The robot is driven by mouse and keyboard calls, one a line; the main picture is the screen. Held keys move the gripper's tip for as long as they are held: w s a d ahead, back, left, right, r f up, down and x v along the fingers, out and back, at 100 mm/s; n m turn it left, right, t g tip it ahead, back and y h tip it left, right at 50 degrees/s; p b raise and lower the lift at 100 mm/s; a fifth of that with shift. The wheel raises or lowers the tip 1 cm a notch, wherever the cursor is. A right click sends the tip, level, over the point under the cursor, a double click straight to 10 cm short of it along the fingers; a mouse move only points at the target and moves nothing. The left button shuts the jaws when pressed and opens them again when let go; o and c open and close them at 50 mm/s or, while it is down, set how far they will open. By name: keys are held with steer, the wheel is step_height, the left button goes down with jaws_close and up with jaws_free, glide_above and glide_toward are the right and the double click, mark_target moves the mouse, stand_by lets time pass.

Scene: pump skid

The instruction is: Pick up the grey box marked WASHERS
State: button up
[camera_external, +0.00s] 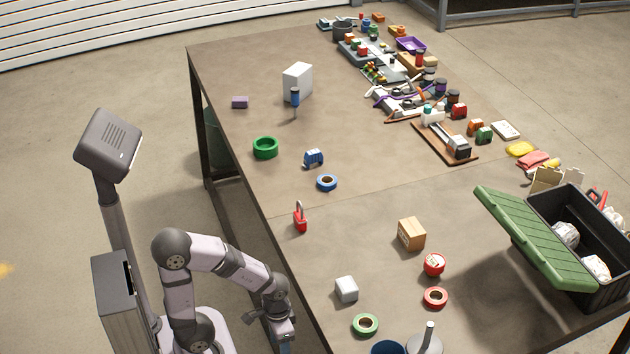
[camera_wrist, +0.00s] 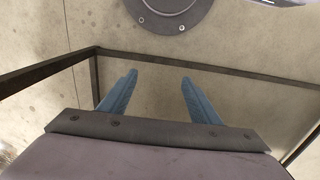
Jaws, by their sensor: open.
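A small pale grey box (camera_external: 346,289) sits on the near part of the table, left of the red tape ring. A larger whitish-grey box (camera_external: 297,82) stands upright at the far left of the table. I cannot read a WASHERS mark on either one. My gripper (camera_external: 285,346) hangs low beside the table's left edge, apart from both boxes, partly cut off by the picture's bottom. In the wrist view its blue fingers (camera_wrist: 159,79) are spread with nothing between them.
Near the pale box are a green tape ring (camera_external: 365,324), a red tape ring (camera_external: 435,297), a cardboard box (camera_external: 411,234) and a grey funnel-like thing (camera_external: 426,342). A black crate with a green lid (camera_external: 537,240) stands right. The table's edge (camera_external: 290,262) lies between my arm and the tabletop.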

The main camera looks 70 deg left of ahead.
step_height(320, 180, up, 43)
steer(key=w+n+g+h+p, duration=0.15)
steer(key=n+p, duration=0.25)
steer(key=p, duration=3.7)
steer(key=n+t+h+b, duration=0.1)
steer(key=n+h+b, duration=1.1)
steer(key=n+b, duration=0.2)
glide_above(346, 283)
steer(key=a, duration=0.4)
step_height(346, 283, down, 11)
steer(key=shift+f+p, duration=0.55)
steer(key=shift+f, duration=2.85)
steer(key=p+x, duration=0.1)
steer(key=x, duration=0.2)
steer(key=shift+d, duration=0.35)
steer(key=shift+d+f+p, duration=0.3)
steer(key=shift+d+f, duration=0.1)
steer(key=shift+d, duration=0.15)
